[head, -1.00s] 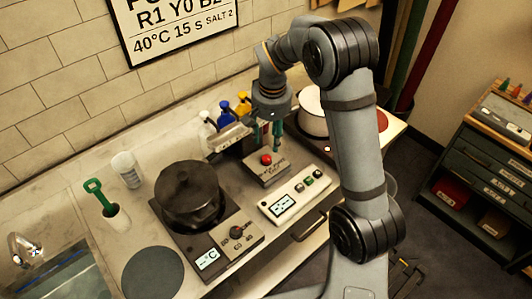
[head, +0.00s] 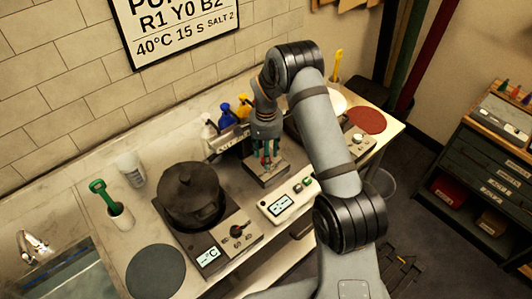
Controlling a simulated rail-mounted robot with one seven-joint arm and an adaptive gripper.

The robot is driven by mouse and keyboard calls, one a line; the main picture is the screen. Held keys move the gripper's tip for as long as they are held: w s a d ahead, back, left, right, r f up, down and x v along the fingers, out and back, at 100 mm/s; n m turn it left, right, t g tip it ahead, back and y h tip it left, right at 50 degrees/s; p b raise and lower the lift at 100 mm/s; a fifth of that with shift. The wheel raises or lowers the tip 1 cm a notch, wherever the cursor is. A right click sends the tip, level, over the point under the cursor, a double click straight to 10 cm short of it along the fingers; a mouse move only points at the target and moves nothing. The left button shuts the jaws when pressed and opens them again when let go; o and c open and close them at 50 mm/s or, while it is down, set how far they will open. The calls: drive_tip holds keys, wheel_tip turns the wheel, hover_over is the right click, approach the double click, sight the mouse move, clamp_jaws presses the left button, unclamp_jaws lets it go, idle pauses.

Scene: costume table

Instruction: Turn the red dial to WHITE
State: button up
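The red dial (head: 267,168) sits on top of a small grey box (head: 266,181) at the middle of the counter. It is largely hidden by my gripper, and its pointer and the markings around it cannot be read. My gripper (head: 267,164) points down over the box. Its teal fingers are spread, one on each side of the red dial. Whether they touch the dial is too small to tell.
A dark pot (head: 189,192) stands on a hotplate to the left. A timer unit (head: 287,201) lies just in front of the dial box. Blue and yellow spray bottles (head: 227,113) stand close behind. A white poster (head: 180,30) hangs on the wall.

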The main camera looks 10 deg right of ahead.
drive_tip(key=shift+f, duration=0.35)
drive_tip(key=shift+c, duration=0.4)
clamp_jaws()
